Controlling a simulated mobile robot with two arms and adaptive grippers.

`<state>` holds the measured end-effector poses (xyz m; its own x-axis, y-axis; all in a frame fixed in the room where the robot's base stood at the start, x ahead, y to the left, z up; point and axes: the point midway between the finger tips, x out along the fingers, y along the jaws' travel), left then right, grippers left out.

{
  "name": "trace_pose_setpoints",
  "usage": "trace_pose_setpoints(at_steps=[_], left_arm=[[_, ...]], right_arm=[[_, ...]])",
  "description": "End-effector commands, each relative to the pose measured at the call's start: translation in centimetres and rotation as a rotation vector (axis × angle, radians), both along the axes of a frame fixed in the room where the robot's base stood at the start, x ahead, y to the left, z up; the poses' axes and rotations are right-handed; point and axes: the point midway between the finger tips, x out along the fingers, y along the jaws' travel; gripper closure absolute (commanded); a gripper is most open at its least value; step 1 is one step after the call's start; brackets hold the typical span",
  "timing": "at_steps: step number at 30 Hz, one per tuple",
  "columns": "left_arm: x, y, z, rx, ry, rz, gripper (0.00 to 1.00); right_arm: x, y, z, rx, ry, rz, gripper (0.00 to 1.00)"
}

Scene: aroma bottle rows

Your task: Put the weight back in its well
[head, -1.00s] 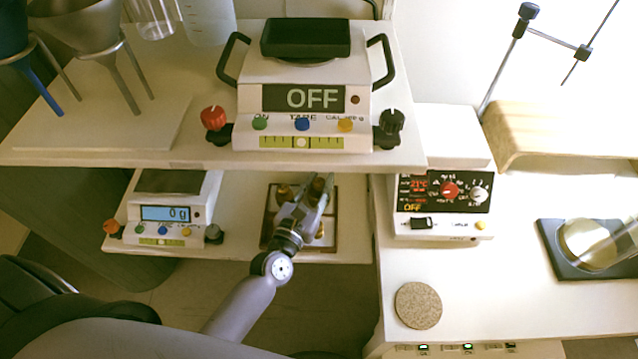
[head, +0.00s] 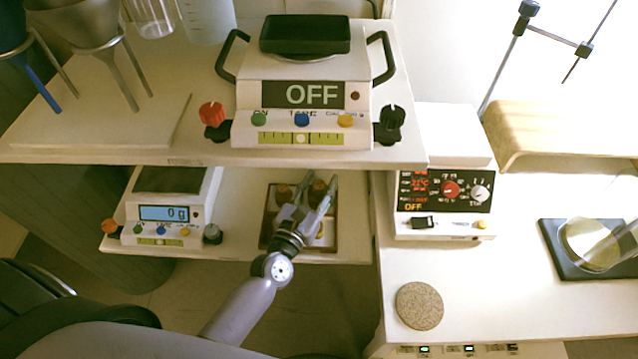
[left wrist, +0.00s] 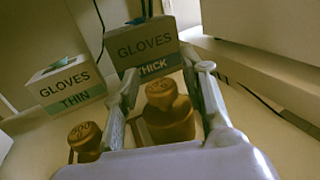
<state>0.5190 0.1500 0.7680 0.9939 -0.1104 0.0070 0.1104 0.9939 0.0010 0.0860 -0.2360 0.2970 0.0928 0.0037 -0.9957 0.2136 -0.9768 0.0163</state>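A brown weight tray (head: 328,246) sits on the lower shelf, holding brass weights. My left gripper (head: 315,190) is over the tray with its fingers spread. In the left wrist view its two fingers (left wrist: 168,85) stand on either side of a large brass weight (left wrist: 170,125), with gaps showing beside the knob. That weight also shows between the fingers in the head view (head: 319,188). Its base is hidden, so its seating in a well cannot be seen. A brass weight marked 500 (left wrist: 85,138) stands to the left, outside the fingers. My right gripper is not in view.
A small balance (head: 165,214) reading 0 g stands left of the tray. The upper shelf (head: 190,150) overhangs behind, with a large balance (head: 300,95) reading OFF. Glove boxes (left wrist: 145,48) (left wrist: 65,85) stand behind the weights. A hotplate (head: 443,205) is to the right.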

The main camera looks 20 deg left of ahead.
Motion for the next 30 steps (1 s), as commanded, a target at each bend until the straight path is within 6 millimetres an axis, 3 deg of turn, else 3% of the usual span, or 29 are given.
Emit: trace_pose_setpoints(at_steps=[1,9,16,18,30], left_arm=[[-0.3,-0.1,-1.0,-0.006,0.021,-0.005,0.56],[-0.4,-0.2,-1.1,-0.006,0.024,-0.006,0.55],[-0.4,-0.2,0.6,-0.006,0.023,-0.005,0.55],[-1.9,0.0,0.0,-0.004,0.026,-0.006,0.55],[-10.2,1.0,0.4,-0.001,0.014,-0.004,0.55]], right_arm=[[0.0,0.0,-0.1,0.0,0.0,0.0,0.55],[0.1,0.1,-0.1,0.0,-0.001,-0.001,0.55],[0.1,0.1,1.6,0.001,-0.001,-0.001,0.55],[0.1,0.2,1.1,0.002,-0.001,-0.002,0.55],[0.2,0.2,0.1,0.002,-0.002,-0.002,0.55]])
